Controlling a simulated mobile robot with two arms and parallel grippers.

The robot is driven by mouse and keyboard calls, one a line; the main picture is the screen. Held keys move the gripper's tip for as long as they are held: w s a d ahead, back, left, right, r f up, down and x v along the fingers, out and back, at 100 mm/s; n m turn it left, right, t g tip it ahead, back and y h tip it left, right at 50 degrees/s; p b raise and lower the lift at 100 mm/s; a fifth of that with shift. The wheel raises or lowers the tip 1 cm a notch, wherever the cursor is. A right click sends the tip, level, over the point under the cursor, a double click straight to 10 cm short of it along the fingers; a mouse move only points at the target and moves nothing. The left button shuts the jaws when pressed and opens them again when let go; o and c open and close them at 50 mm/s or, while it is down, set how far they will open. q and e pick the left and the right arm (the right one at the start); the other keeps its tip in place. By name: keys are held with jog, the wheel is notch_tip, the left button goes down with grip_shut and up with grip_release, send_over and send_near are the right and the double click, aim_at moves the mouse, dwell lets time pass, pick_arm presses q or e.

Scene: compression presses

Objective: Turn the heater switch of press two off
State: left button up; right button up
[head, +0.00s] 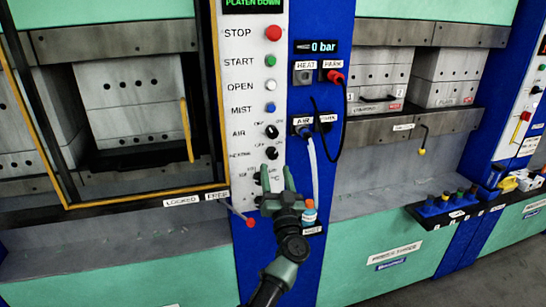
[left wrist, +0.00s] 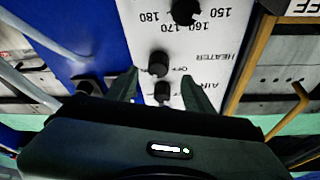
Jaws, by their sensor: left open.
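The heater switch (head: 271,153) is a small black knob on the white control panel (head: 240,130), just below the black air knob (head: 271,131). In the left wrist view the panel is upside down, and the heater switch (left wrist: 158,63) sits by the HEATER label and a small OFF mark. Its exact setting is too small to tell. My left gripper (head: 276,168) is open and empty, its fingers pointing up the panel just below the switch. In the left wrist view my fingertips (left wrist: 160,74) flank the switch in the picture; contact cannot be told.
Another black dial (left wrist: 185,10) with temperature numbers is close to the heater switch. A red-tipped lever (head: 250,222) and a small orange-capped bottle (head: 309,212) are near my gripper. Cables (head: 312,165) hang on the blue post. Yellow-edged guard framing (head: 212,100) stands left.

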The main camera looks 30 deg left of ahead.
aim_at(273, 158)
pick_arm(q)
jog(key=x, duration=0.4)
jog(key=shift+w, duration=0.25)
jog(key=shift+w+a+r, duration=0.15)
jog(key=shift+w+a, duration=0.15)
jog(key=shift+a, duration=0.1)
grip_shut()
